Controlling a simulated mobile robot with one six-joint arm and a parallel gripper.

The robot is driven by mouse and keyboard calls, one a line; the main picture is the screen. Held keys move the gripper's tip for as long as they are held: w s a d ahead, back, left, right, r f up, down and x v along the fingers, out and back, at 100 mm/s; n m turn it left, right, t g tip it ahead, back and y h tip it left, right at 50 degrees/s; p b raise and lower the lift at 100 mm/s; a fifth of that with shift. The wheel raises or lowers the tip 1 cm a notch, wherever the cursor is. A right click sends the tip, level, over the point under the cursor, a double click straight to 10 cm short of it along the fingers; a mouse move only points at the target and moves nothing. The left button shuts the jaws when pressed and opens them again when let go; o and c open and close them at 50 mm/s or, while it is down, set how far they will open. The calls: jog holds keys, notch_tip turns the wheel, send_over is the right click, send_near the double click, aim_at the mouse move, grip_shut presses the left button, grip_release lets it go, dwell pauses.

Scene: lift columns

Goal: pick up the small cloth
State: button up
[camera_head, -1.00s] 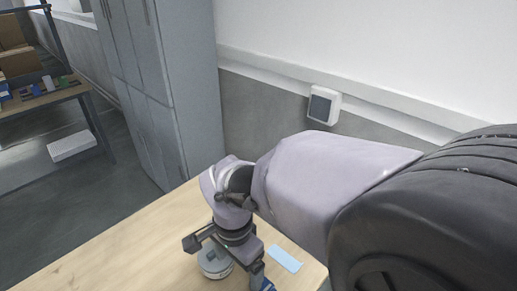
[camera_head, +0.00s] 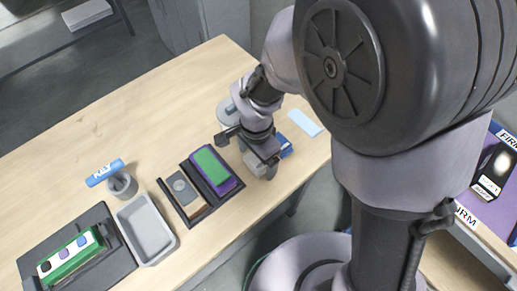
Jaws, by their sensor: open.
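A flat light blue piece (camera_head: 305,122), which looks like the small cloth, lies on the wooden table near its right edge. My gripper (camera_head: 246,150) points down over the table, to the left of the light blue piece and apart from it. Its jaws are open, and I see nothing held between them. A blue item (camera_head: 285,147) with a light patch lies just right of the gripper, partly hidden by it. A grey block (camera_head: 258,168) sits just below the gripper. I cannot tell whether the gripper touches either.
A dark tray (camera_head: 222,196) holds a green-and-purple block (camera_head: 212,166) and a brown-grey block (camera_head: 187,192). The table's far left is clear.

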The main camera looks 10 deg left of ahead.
aim_at(257, 161)
jog(key=shift+r, duration=0.1)
jog(key=c, duration=1.4)
jog(key=shift+c, duration=0.2)
jog(key=shift+r, duration=0.1)
